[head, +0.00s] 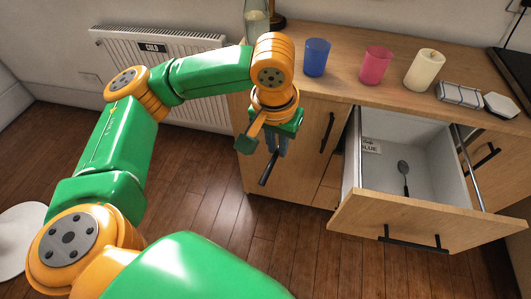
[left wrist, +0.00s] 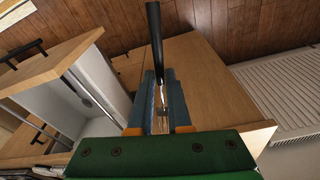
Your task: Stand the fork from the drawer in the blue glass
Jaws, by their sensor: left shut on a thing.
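The blue glass (head: 316,57) stands upright on the wooden counter. My left gripper (head: 277,150) is in front of the cabinet, below and to the left of the glass. It is shut on the fork, whose black handle (head: 269,169) points down and toward me. In the left wrist view the black handle (left wrist: 155,38) sticks out beyond the blue fingers (left wrist: 161,100), with a bit of metal between them. The tines are not clearly visible. The drawer (head: 385,215) is open and holds a dark spoon (head: 404,175). My right gripper is out of view.
A pink glass (head: 375,65), a cream candle (head: 425,70), a striped block (head: 460,95) and a small pale dish (head: 501,105) stand right of the blue glass. A clear bottle (head: 256,25) is at the left counter end. A note in the drawer reads "BLUE". A radiator (head: 155,75) is behind.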

